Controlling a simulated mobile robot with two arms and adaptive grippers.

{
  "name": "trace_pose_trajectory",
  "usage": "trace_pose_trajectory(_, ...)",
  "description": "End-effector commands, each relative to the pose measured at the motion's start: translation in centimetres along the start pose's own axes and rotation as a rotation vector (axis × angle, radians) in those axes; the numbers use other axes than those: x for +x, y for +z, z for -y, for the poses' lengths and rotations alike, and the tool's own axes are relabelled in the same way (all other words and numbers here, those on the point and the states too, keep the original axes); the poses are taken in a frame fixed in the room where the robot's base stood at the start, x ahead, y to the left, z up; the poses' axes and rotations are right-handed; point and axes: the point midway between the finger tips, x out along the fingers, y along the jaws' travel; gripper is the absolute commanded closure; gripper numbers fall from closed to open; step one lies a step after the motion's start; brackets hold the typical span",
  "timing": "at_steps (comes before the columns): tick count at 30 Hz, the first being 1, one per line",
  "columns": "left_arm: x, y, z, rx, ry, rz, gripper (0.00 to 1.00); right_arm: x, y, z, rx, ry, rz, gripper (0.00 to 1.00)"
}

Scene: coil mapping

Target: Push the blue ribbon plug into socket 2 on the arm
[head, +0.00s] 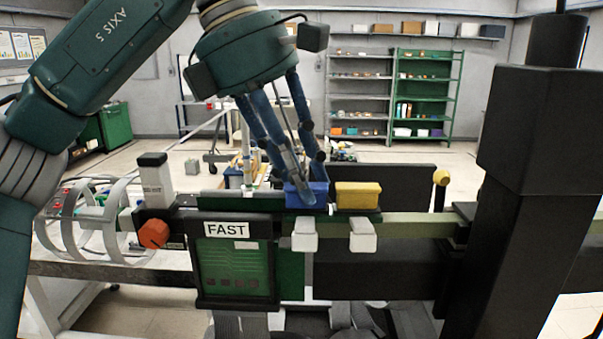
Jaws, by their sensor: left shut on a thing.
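My left gripper (304,178) comes down from above with its blue fingers shut on the blue plug (308,195). The blue plug sits at the top edge of the dark fixture on the horizontal arm bar (415,224); I cannot tell whether it is seated or just above a socket. A yellow plug (358,195) is to its right, a small gap away. White blocks (304,236) and (363,236) stick out below the two plugs. No socket number is readable, and the fingers partly hide the blue plug's top. My right gripper is not in view.
A green circuit board (232,268) in a black frame labelled FAST hangs left of the plugs. An orange knob (153,233) and pale rings (75,225) are further left. A yellow-tipped post (440,178) stands right. Shelves (425,95) stand far behind.

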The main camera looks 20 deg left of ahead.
Motion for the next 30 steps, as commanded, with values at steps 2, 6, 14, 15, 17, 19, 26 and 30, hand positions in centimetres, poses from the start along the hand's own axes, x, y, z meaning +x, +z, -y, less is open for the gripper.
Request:
trace_pose_trajectory(2, 0.1, -0.1, 0.0, 0.0, -0.001, -0.003, 0.66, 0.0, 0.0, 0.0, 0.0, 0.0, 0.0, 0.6)
trace_pose_trajectory(6, 0.1, -0.1, 0.0, 0.0, -0.001, -0.002, 0.54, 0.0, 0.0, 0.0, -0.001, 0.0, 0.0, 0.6)
trace_pose_trajectory(14, -0.2, 0.0, 0.0, 0.0, 0.0, -0.001, 0.54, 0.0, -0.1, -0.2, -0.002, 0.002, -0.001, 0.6)
trace_pose_trajectory(15, -0.4, 0.0, 0.0, 0.0, 0.0, -0.001, 0.54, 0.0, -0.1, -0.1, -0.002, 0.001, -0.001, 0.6)
trace_pose_trajectory(17, -1.1, 0.1, -0.1, 0.0, 0.001, 0.001, 0.54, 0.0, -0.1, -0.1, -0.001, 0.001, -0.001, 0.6)
trace_pose_trajectory(19, -2.2, 0.1, -0.1, 0.0, 0.001, 0.002, 0.54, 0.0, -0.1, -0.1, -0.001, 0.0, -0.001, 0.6)
trace_pose_trajectory(26, -7.1, 0.1, 0.0, -0.003, 0.003, -0.004, 0.54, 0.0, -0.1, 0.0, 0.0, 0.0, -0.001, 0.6)
trace_pose_trajectory(30, -9.3, 0.0, 0.0, -0.004, 0.006, 0.001, 0.54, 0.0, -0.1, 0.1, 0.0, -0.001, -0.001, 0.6)
